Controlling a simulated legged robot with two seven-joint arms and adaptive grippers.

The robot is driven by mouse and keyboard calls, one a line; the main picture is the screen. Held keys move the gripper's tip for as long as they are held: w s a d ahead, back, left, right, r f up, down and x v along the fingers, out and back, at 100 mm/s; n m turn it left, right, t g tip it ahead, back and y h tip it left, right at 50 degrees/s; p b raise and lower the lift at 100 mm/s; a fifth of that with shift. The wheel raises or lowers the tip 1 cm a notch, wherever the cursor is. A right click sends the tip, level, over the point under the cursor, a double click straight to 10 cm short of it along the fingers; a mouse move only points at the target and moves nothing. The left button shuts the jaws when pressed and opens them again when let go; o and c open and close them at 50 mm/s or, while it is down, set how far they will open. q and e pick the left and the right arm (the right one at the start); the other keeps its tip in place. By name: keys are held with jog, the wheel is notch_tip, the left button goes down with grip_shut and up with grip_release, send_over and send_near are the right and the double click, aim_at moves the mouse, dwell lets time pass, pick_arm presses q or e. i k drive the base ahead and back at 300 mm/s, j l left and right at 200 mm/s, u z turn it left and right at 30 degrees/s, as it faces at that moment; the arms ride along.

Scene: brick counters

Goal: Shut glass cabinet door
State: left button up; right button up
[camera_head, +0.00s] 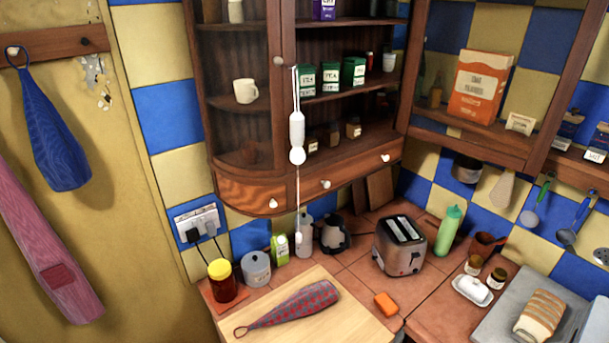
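The wooden wall cabinet (345,149) hangs at the upper middle in the head view. A wooden door upright (284,105) with a small pale knob (278,61) stands at the left of its middle section. The panel left of this upright looks darker, like glass, with a white mug (246,91) on a shelf behind it. Right of the upright, the shelves with green tins (330,76) show clearly, with no pane that I can make out. I cannot tell the door's exact angle. Neither of my grippers is in view.
A white pull cord (297,130) hangs in front of the upright. Below, the counter holds a toaster (400,244), a green bottle (447,230), a yellow-lidded jar (222,281) and a patterned cloth item (300,304) on a board. A blue mitt (55,140) hangs at left.

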aim_at(593, 15)
jog(key=l+z, duration=0.15)
jog(key=l, duration=0.5)
jog(key=i+l+z, duration=0.1)
jog(key=l, duration=0.5)
